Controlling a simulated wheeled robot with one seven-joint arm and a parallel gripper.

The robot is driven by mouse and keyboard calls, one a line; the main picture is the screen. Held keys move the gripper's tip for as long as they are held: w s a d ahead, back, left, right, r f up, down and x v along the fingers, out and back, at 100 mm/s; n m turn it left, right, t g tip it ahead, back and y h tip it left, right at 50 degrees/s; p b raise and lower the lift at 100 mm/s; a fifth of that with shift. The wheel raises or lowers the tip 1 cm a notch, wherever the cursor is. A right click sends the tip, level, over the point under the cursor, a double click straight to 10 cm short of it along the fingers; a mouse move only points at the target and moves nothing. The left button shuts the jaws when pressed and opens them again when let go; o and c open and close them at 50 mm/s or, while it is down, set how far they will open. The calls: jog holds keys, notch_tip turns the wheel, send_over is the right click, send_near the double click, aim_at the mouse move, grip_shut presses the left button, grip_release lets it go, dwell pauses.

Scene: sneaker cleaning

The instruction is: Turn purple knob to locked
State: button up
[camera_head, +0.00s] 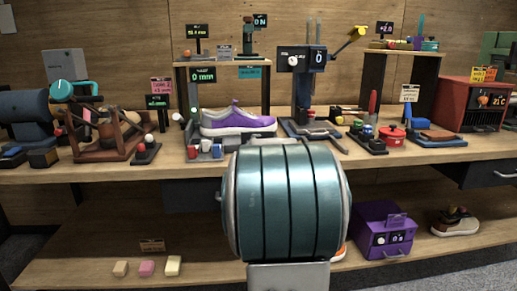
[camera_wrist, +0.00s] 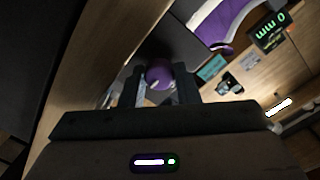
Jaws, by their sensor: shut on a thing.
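A round purple knob (camera_wrist: 159,73) with a small white mark sits between the two fingers of my gripper (camera_wrist: 161,88) in the wrist view. My gripper is shut on it, with one finger on each side. I cannot read whether the knob stands at locked. A purple and white sneaker (camera_head: 238,122) stands on the bench behind my arm in the head view; part of it also shows at the top of the wrist view (camera_wrist: 222,22). In the head view my teal arm link hides the gripper, and I cannot make out the knob there.
The workbench (camera_head: 420,156) is crowded. A red machine (camera_head: 470,105) stands at the right and a wooden frame (camera_head: 104,135) at the left. A post device with a display (camera_head: 303,60) stands behind my arm. A purple box (camera_head: 384,230) and several small blocks (camera_head: 146,269) are on the lower shelf.

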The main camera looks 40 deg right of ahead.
jog(key=o, duration=0.7)
jog(key=p+v, duration=0.2)
jog(key=v, duration=1.2)
jog(key=shift+w, duration=0.1)
jog(key=shift+a, duration=0.1)
